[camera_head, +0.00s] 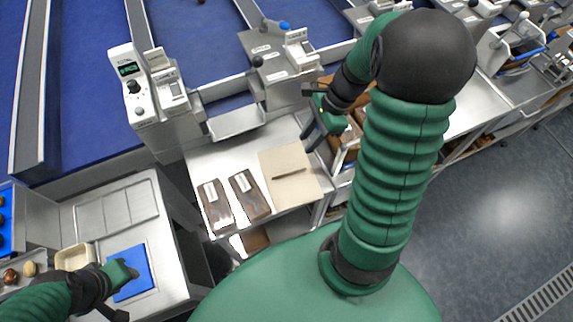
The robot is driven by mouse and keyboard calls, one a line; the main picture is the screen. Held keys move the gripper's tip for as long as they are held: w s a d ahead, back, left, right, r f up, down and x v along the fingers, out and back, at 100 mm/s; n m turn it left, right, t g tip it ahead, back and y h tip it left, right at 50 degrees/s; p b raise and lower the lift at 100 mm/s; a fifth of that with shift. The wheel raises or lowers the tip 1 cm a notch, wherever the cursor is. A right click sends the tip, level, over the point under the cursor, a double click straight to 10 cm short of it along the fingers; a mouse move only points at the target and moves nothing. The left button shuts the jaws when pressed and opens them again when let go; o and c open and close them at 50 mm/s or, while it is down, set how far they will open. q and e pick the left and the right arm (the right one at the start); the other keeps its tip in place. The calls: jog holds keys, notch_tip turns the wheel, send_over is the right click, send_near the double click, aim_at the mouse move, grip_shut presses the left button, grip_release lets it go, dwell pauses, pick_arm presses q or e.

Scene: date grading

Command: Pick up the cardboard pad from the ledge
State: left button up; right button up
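The cardboard pad (277,162) is a flat beige square with a dark slot-like mark across its middle. It lies on a pale metal ledge (206,163), to the right of two dark brown packs. My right gripper (309,115) is above and beyond the pad's upper right edge. Its two dark fingers are spread, with nothing visible between them, and it looks apart from the pad. My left gripper (124,292) is at the lower left, over a blue mat (133,259). Its fingers look spread and empty.
Two dark packs (216,206) (250,195) with white labels lie on the ledge. A grey machine (280,75) stands behind it, and another with a dial (150,100) to the left. A box of brown items (351,152) is right of the ledge. A cream tray (73,257) is near my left gripper.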

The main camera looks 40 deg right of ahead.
send_over(285, 173)
jog(key=s+d, duration=0.2)
jog(key=f, duration=0.7)
jog(key=shift+w+a+f+b, duration=0.1)
jog(key=shift+w+a+b, duration=0.1)
jog(key=shift+b, duration=0.2)
jog(key=f, duration=0.2)
jog(key=w+f, duration=0.1)
jog(key=f, duration=0.3)
jog(key=shift+w+a+f, duration=0.2)
jog(key=shift+w+a, duration=0.05)
jog(key=shift+a, duration=0.1)
jog(key=shift+s+a+r, duration=0.1)
jog(key=shift+a, duration=0.3)
jog(key=c, duration=0.5)
jog(key=shift+d, duration=0.25)
grip_shut()
